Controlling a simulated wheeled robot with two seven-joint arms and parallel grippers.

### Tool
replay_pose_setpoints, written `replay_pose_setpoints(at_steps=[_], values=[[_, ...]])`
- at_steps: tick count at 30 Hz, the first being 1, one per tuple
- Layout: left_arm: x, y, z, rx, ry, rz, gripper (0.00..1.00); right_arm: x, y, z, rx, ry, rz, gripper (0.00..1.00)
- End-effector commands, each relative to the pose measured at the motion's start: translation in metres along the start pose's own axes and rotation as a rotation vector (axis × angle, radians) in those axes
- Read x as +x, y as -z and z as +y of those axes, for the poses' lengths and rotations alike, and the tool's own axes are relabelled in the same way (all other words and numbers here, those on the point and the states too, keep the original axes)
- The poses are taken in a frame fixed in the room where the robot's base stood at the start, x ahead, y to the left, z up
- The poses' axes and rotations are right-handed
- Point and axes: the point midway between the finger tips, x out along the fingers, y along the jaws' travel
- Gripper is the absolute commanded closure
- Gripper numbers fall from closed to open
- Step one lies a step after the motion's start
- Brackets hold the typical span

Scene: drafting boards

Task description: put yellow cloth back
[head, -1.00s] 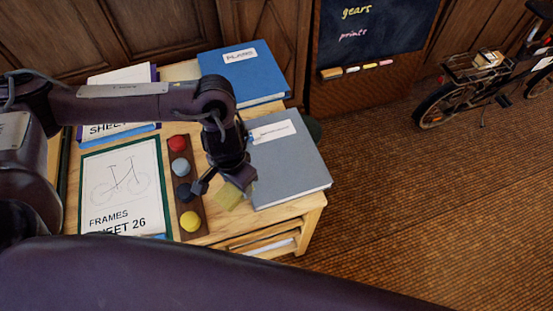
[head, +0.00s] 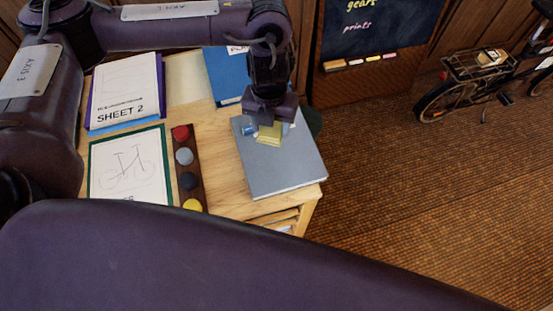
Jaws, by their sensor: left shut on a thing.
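The yellow cloth (head: 269,135) is a small folded piece in the head view. My left gripper (head: 270,124) is shut on it and points down over the grey binder (head: 285,170). I cannot tell whether the cloth touches the binder's cover or hangs just above it. The gripper hides most of the binder's white label. My right gripper is not in view.
On the wooden table (head: 222,185) lie a dark strip with coloured round pieces (head: 184,156), a green-edged bicycle sheet (head: 130,165), a SHEET 2 stack (head: 125,90) and a blue binder (head: 226,75). A chalkboard (head: 375,30) and bicycle (head: 470,85) stand beyond.

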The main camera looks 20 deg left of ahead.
Motion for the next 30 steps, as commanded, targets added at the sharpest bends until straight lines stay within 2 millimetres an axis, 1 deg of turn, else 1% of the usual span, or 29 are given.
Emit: replay_pose_setpoints(at_steps=[1,5,7,9,11,16,20,21,24,27,30], values=[[-0.006,-0.003,-0.002,0.072,-0.001,-0.002,0.65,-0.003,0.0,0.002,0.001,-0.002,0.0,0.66],[-0.011,-0.005,-0.004,0.214,-0.001,0.0,0.65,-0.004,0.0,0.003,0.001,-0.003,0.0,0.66],[-0.01,-0.006,-0.005,0.251,-0.001,0.001,0.65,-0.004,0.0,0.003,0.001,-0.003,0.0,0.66],[-0.003,-0.005,-0.005,0.267,-0.001,0.003,0.65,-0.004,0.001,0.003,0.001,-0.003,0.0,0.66],[0.008,-0.005,-0.005,0.271,0.0,0.007,0.65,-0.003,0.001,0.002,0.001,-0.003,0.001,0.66],[0.051,-0.004,-0.005,0.267,0.0,0.009,0.65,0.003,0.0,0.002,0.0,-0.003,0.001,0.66],[0.085,-0.003,-0.005,0.265,0.0,0.009,0.65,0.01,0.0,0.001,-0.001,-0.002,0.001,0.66],[0.096,-0.004,-0.005,0.266,0.001,0.008,0.65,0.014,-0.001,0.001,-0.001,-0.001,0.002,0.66],[0.122,-0.004,-0.005,0.266,0.001,0.007,0.65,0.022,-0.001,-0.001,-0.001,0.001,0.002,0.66],[0.139,-0.004,-0.004,0.266,-0.001,0.005,0.65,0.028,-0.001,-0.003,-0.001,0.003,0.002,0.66],[0.148,-0.006,-0.005,0.268,0.0,0.001,0.65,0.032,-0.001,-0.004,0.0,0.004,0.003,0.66]])
